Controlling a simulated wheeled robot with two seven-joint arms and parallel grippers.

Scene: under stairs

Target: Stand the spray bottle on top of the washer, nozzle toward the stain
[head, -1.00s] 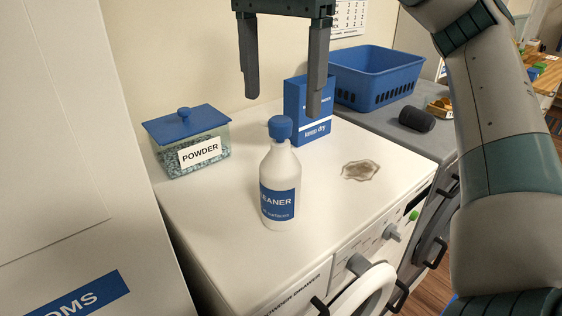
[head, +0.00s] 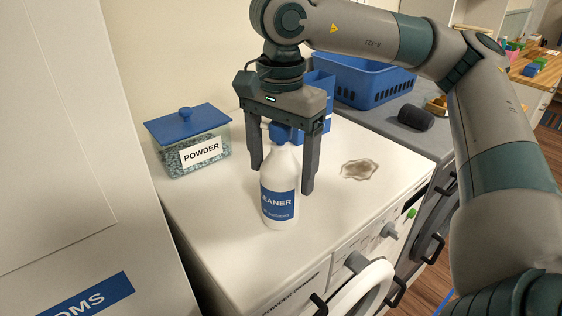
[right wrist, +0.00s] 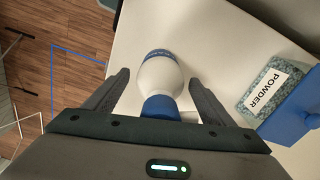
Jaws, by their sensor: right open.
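The spray bottle (head: 279,172), white with a blue cap and a blue label, stands upright on the white washer (head: 215,215). The brown stain (head: 359,169) lies on the washer top to its right. My right gripper (head: 282,180) points down over the bottle, open, with one finger on each side of its upper part. In the right wrist view the bottle (right wrist: 160,76) sits between the open fingers, with gaps on both sides. Which way the nozzle points cannot be told. My left gripper is not in view.
A powder box (head: 190,142) with a blue lid stands at the back left of the washer. A blue carton (head: 318,90) stands behind my gripper. A blue basket (head: 365,80) and a dark roll (head: 416,118) are on the grey machine at right. The washer's front is clear.

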